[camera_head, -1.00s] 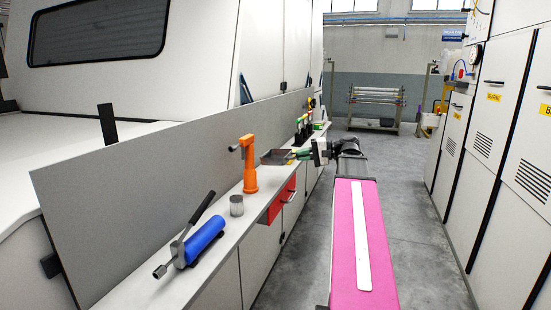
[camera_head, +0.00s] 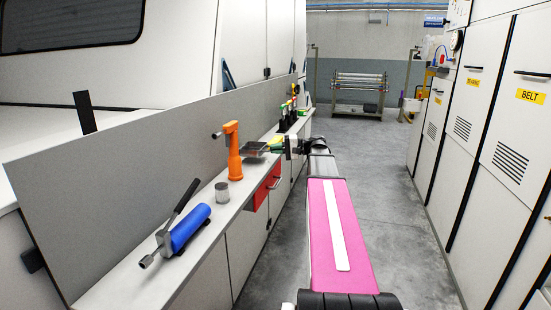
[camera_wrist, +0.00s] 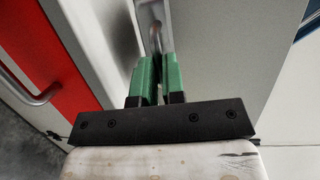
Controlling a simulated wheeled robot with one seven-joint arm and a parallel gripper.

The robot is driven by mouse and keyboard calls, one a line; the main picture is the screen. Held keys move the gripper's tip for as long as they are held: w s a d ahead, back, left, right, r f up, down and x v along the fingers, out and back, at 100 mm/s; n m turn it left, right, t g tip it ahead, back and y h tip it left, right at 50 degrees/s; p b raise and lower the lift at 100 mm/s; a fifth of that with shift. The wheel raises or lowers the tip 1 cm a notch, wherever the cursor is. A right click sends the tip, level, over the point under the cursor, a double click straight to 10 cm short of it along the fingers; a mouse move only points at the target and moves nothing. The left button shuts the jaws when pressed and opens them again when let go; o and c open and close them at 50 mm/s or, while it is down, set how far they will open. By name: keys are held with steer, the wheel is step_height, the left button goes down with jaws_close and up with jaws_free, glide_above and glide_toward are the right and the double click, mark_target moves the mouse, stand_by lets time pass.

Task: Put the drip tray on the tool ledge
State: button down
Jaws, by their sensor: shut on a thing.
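The drip tray (camera_head: 254,148) is a small, dark, shallow tray in the head view, just right of the orange hand tool. My gripper (camera_head: 276,145), with green fingers, is shut on its near right side. In the wrist view the green fingers (camera_wrist: 157,75) close on a grey metal part of the tray (camera_wrist: 153,35); most of the tray is out of that view. The tool ledge (camera_head: 130,287) is the long pale top along the grey panel. The tray appears over or beside its inner part; I cannot tell whether it touches.
On the ledge stand a blue-handled tool (camera_head: 190,227), a grey cylinder (camera_head: 222,192), an orange tool (camera_head: 234,155) and several upright items (camera_head: 288,115) farther back. Cabinets (camera_head: 490,150) line the right; the grey floor between is clear.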

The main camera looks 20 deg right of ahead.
steer(key=shift+f, duration=2)
steer(key=c, duration=1.5)
jaws_free()
steer(key=v, duration=1.2)
